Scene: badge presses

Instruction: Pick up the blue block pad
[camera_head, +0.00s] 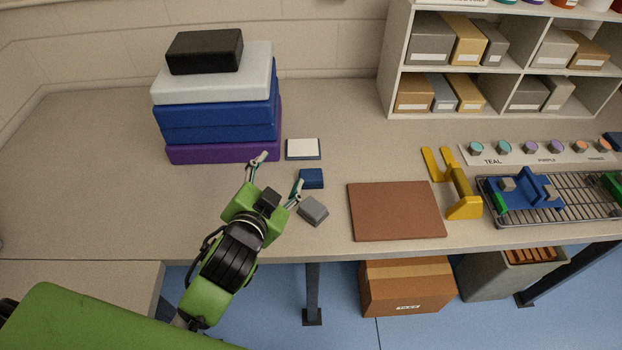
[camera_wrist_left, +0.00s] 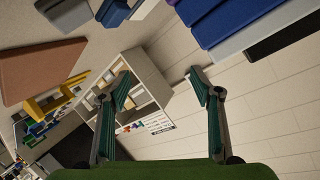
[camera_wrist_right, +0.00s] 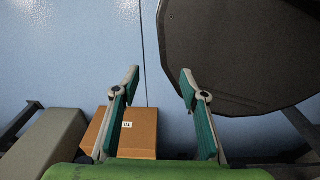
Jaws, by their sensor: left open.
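A small dark blue block (camera_head: 311,178) lies on the table, just right of my left gripper's right finger. A grey block (camera_head: 313,211) sits in front of it, and a white-topped pad with a blue edge (camera_head: 303,149) lies behind it. My left gripper (camera_head: 279,172) is open and empty over the table. In the left wrist view, the blue block (camera_wrist_left: 112,12) is at the top edge, outside the open fingers (camera_wrist_left: 158,78). My right gripper (camera_wrist_right: 160,74) is open and empty, seen only in the right wrist view.
A stack of purple, blue (camera_head: 218,120) and white slabs with a black block on top stands behind my left gripper. A brown mat (camera_head: 396,211), a yellow stand (camera_head: 462,193) and a wire rack (camera_head: 550,209) lie to the right. The table's left side is clear.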

